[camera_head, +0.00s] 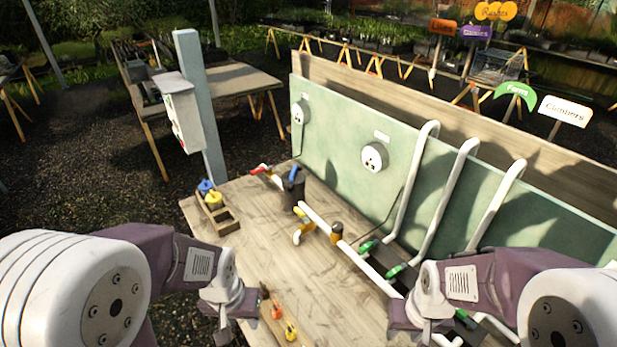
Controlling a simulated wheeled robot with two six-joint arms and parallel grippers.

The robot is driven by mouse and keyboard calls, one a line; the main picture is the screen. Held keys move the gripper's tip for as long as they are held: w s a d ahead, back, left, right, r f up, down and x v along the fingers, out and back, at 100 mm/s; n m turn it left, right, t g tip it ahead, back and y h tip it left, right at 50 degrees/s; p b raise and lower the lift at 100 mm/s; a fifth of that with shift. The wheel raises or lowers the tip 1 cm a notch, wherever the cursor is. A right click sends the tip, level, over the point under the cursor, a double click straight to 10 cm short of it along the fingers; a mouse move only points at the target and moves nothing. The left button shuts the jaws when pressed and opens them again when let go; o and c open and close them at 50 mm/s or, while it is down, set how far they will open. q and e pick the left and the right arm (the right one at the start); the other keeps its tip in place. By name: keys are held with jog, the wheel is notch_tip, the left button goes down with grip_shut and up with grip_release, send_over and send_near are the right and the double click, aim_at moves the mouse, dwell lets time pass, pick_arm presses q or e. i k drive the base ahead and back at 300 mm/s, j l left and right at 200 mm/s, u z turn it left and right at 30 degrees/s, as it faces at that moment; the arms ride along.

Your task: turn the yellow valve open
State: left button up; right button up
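The yellow valve (303,232) is a yellow lever on a white pipe (318,219) that runs across the wooden table. My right gripper (432,338) is at the lower right, near the pipes and apart from the valve. Both grippers point down and I see nothing held; their finger gaps are not clear.
A wooden box (217,217) with blue and yellow items is at left. Green-ended pipes (367,246) rise along the green panel (340,140). Small orange-yellow items (290,330) lie near the front.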

aim_at(298, 210)
jog(key=i+j, duration=0.1)
jog(key=j, duration=0.85)
jog(key=i+j, duration=0.15)
jog(key=j, duration=0.35)
jog(key=i+j, duration=0.1)
jog(key=j, duration=0.4)
jog(key=i+j, duration=0.2)
jog(key=i, duration=0.05)
